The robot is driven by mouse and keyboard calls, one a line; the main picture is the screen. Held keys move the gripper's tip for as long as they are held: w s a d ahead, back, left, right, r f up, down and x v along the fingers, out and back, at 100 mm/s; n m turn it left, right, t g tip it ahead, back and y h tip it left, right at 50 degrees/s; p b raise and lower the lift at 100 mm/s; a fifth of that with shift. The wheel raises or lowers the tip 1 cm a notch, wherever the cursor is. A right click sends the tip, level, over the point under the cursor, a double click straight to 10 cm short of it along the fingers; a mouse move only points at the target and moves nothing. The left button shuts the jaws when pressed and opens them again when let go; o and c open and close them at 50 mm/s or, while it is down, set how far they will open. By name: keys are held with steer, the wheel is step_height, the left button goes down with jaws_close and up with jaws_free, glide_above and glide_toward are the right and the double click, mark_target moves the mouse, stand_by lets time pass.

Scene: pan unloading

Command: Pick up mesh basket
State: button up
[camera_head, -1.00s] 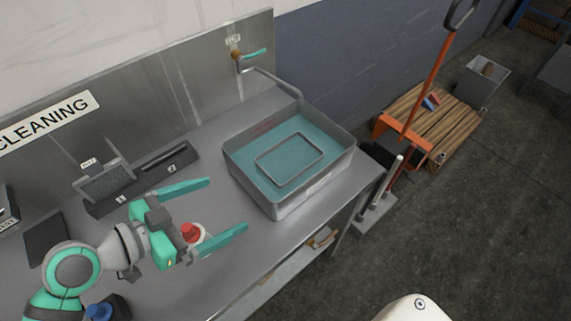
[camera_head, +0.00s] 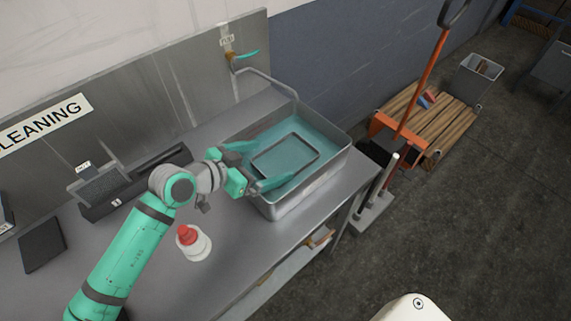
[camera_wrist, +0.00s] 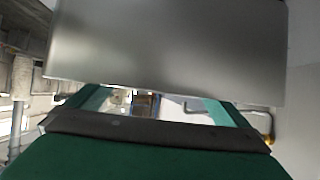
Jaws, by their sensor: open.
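A grey rectangular rim (camera_head: 316,148) shows within the teal interior of the metal basin (camera_head: 342,160). It may be the mesh basket's rim; no mesh is clear there. My gripper (camera_head: 276,162) is open and empty, over the left part of the basin. In the head view its two teal fingers overlap the left end of the rim; I cannot tell whether they touch it. In the wrist view the spread fingers (camera_wrist: 158,104) show below a large plain grey surface (camera_wrist: 170,50), and no basket can be made out.
A white bottle with a red cap (camera_head: 194,243) stands on the metal counter (camera_head: 235,225) below my arm. A dark textured piece (camera_head: 100,182) and a dark tray (camera_head: 150,175) lie along the back. A tap (camera_head: 232,57) and bent pipe (camera_head: 270,80) rise behind the basin.

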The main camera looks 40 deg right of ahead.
glide_above(281, 171)
steer(key=shift+f, duration=1.45)
steer(key=shift+c, duration=0.3)
steer(key=c, duration=0.8)
